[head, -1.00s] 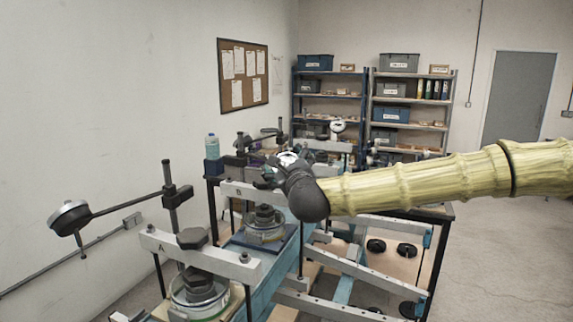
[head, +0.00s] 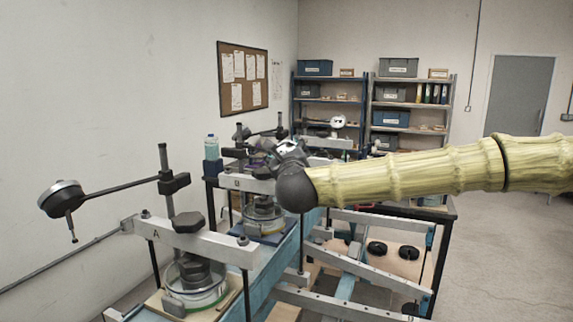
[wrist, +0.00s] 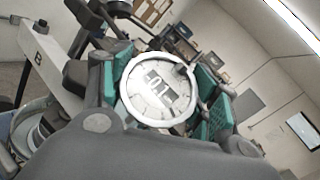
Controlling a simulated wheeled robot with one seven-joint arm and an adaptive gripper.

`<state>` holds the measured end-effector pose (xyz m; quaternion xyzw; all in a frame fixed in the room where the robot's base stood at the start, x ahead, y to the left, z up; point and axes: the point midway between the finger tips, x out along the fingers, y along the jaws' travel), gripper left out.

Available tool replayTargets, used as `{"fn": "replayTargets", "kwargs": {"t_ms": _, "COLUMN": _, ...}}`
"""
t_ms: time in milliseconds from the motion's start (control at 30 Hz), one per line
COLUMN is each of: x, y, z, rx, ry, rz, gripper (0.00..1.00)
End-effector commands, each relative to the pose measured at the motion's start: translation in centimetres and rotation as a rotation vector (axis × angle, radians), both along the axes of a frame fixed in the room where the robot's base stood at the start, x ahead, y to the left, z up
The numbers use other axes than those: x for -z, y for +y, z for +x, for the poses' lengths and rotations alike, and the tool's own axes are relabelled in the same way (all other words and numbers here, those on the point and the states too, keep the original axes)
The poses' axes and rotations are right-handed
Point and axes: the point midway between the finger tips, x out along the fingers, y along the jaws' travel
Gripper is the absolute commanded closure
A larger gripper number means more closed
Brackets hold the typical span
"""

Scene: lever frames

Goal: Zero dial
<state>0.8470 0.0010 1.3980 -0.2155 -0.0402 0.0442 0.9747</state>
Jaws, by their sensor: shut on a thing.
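The dial gauge (wrist: 158,90) at frame B shows in the wrist view as a round pale face with a white rim. Its markings look tilted, and I cannot make out a pointer. My gripper (wrist: 160,98) is shut around it, with teal finger pads on the left and right of the rim. In the head view my gripper (head: 284,152) is above and right of frame B (head: 243,183), and it mostly hides this dial.
Frame A (head: 190,240) stands nearer, with its own dial gauge (head: 62,198) reaching left on a rod. A white-faced dial (head: 338,121) stands farther back. A bottle (head: 211,147) is behind frame B. Shelves (head: 330,105) line the back wall. Floor at right is clear.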

Motion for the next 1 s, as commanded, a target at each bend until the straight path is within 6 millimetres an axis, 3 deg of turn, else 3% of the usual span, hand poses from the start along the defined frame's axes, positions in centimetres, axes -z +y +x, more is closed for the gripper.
{"fn": "replayTargets", "kwargs": {"t_ms": 667, "x": -0.14, "y": -0.09, "z": -0.03, "rx": 0.050, "ry": -0.021, "rz": 0.049, "gripper": 0.63}}
{"fn": "replayTargets", "kwargs": {"t_ms": 700, "x": -0.14, "y": -0.09, "z": -0.03, "rx": 0.050, "ry": -0.021, "rz": 0.049, "gripper": 0.32}}
{"fn": "replayTargets", "kwargs": {"t_ms": 800, "x": -0.12, "y": -0.09, "z": -0.03, "rx": 0.050, "ry": -0.020, "rz": 0.048, "gripper": 0.16}}
{"fn": "replayTargets", "kwargs": {"t_ms": 1000, "x": -0.08, "y": -0.08, "z": -0.03, "rx": 0.050, "ry": -0.020, "rz": 0.048, "gripper": 0.16}}
